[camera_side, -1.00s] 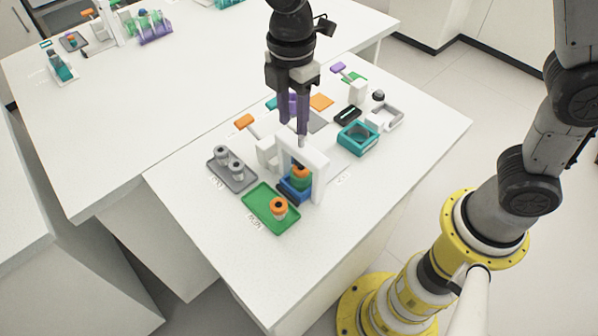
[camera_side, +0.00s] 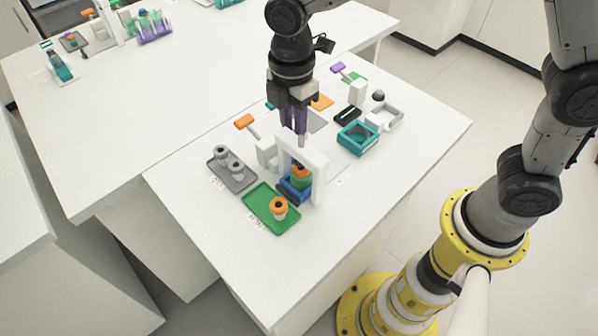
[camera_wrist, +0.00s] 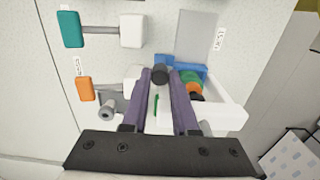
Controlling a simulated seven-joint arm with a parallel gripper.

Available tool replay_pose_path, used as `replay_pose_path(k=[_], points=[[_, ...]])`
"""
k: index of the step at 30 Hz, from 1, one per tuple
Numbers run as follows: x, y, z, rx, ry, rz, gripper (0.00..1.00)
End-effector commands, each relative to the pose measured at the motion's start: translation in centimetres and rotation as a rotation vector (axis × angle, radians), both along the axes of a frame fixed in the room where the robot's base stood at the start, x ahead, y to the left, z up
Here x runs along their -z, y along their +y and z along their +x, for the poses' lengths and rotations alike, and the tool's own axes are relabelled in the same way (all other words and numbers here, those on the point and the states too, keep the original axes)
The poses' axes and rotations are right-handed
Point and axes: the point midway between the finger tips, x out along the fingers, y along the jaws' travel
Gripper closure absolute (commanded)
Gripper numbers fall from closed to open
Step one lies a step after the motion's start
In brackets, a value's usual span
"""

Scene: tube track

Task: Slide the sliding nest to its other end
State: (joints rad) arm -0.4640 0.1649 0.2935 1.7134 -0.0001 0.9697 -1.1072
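The sliding nest (camera_side: 296,187) is blue and stands under a white arch (camera_side: 318,170), holding a green, orange and black tube (camera_side: 300,174). In the wrist view the nest (camera_wrist: 188,64) and tube (camera_wrist: 192,84) show just right of my fingers. My gripper (camera_side: 302,140) points down beside the arch's top, on the far side in the side view. In the wrist view its purple fingers (camera_wrist: 160,78) stand apart, with a dark round knob (camera_wrist: 160,74) between the tips. I cannot tell whether they touch it. The arch and fingers hide part of the nest.
A green tray (camera_side: 262,214) with an orange-topped piece and a grey tray (camera_side: 240,183) with grey pieces lie left of the arch. A white block (camera_side: 266,152) stands close by. A teal open box (camera_side: 357,138) stands to the right. The table's front right is clear.

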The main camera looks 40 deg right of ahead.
Motion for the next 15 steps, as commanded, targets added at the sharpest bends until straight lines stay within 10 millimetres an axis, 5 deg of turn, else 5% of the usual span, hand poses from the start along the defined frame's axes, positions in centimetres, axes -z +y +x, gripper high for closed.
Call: replay_pose_path(k=[4,15], points=[[0.0,0.0,0.0,0.000,0.000,0.000,1.00],[0.0,-1.1,0.0,0.002,0.000,0.000,1.00]])
